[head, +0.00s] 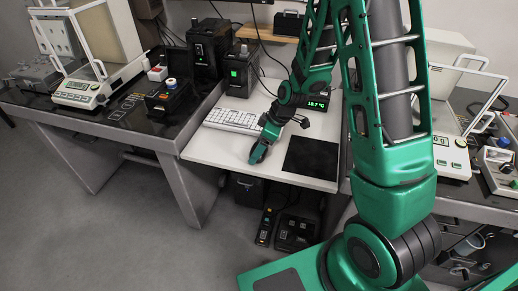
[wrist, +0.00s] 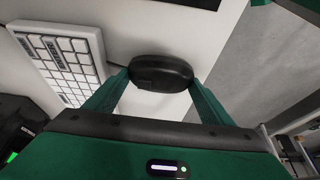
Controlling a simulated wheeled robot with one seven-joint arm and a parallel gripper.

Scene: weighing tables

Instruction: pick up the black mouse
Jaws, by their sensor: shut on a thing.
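The black mouse (wrist: 162,73) is a dark rounded shape in the wrist view, between the two green fingers of my gripper (wrist: 158,88). The fingers touch it on both sides and are shut on it. In the head view my gripper (head: 258,152) is low over the front part of the white desk (head: 218,150), between the keyboard and the black mat. The mouse is hard to make out there, hidden by the fingers. I cannot tell whether it still touches the desk.
A white keyboard (head: 233,120) lies left of my gripper, and a black mat (head: 311,158) lies to its right. A small display box (head: 318,103) stands behind. Dark tables with balances (head: 80,92) flank the desk. Black boxes (head: 297,232) sit on the floor below.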

